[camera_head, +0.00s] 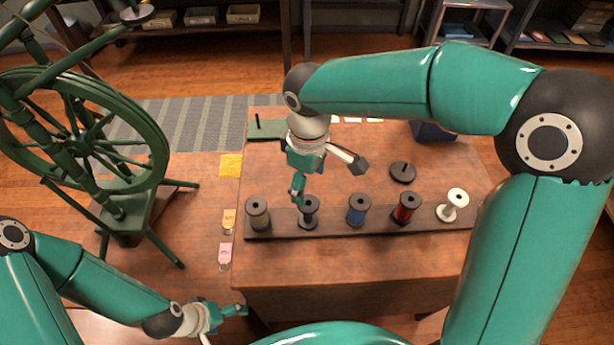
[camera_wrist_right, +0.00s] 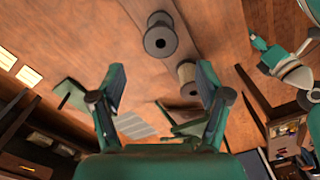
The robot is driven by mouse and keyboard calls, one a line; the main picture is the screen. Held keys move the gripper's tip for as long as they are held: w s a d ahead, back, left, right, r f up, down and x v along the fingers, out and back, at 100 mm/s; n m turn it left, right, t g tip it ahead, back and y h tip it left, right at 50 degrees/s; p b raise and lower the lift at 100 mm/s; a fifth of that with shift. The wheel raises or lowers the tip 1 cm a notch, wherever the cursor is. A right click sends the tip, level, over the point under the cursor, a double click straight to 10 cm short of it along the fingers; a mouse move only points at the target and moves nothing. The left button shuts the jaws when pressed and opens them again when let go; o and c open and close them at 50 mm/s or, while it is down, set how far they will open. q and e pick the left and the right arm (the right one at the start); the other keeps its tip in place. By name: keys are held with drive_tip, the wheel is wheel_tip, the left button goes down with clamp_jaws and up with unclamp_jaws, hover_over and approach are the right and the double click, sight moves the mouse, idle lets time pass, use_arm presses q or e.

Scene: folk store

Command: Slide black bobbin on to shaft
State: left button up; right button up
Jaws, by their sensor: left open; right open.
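The black bobbin (camera_head: 309,212) stands upright on the dark rack, second from the left. In the right wrist view, the black bobbin (camera_wrist_right: 160,36) lies beyond my fingertips. A thin dark shaft (camera_head: 257,120) stands upright on a green block (camera_head: 266,130) at the table's back left; the green block also shows in the right wrist view (camera_wrist_right: 72,95). My right gripper (camera_head: 329,177) is open and empty, its fingers spread above the table, just behind the black bobbin. My left gripper (camera_head: 228,312) is open and empty, low beyond the table's front left corner.
The rack (camera_head: 330,228) also holds an olive-grey bobbin (camera_head: 257,215), a blue one (camera_head: 357,210), a red one (camera_head: 405,208) and a white one (camera_head: 453,206). A dark round piece (camera_head: 402,172) lies behind the red bobbin. A green spinning wheel (camera_head: 80,150) stands left.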

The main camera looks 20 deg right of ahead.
sight(308, 199)
drive_tip(key=shift+f+b, duration=2.4)
drive_tip(key=shift+f, duration=1.15)
drive_tip(key=c, duration=0.8)
drive_tip(key=shift+r, duration=0.15)
